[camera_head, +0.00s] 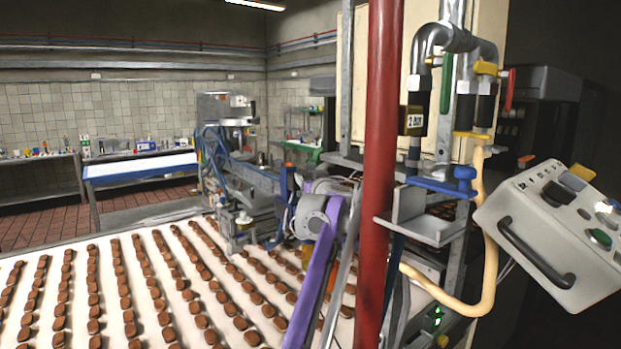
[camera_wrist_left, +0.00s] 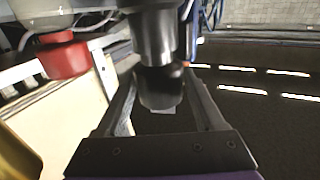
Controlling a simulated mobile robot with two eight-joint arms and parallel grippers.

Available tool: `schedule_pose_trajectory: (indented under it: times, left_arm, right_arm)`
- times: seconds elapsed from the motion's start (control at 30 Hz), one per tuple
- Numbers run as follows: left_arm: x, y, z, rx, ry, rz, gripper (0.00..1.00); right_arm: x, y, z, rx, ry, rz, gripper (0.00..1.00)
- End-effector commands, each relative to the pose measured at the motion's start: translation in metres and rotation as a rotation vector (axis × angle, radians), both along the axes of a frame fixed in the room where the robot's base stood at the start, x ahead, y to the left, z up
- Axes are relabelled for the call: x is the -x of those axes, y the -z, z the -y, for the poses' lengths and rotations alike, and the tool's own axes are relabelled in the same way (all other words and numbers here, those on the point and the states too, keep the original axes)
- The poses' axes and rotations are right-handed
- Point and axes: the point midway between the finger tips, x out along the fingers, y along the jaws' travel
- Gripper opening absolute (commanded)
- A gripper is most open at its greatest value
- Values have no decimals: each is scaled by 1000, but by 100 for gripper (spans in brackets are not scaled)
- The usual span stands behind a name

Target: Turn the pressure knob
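In the left wrist view a dark cylindrical knob (camera_wrist_left: 160,90) hangs below a grey metal cylinder. It appears to be the pressure knob. My left gripper (camera_wrist_left: 162,100) has one finger on each side of it, spread wide; contact is not clear. In the head view my left arm shows as a purple and grey link left of the red pipe. Its fingertips are hard to make out there. Pipe fittings with dark cylinders (camera_head: 466,108) hang on the cream panel; which one is the knob is unclear. My right gripper is not in view.
A red vertical pipe (camera_head: 382,150) stands close to my left arm. A control box (camera_head: 550,250) with buttons and a handle is at the right. A conveyor (camera_head: 60,262) carries rows of brown biscuits. A red part (camera_wrist_left: 64,58) sits left of the knob in the wrist view.

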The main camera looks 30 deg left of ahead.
Motion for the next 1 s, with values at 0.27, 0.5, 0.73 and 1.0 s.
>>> schedule_pose_trajectory:
  times: [0.27,0.5,0.73,1.0]
  left_arm:
    - [0,0,0,1,0,0,91]
    - [7,3,7,1,1,-1,91]
    - [32,5,33,1,2,-3,91]
    - [52,2,52,1,1,-1,91]
  right_arm:
    - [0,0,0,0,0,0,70]
    - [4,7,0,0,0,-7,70]
    - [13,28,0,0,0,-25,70]
    - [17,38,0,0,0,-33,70]
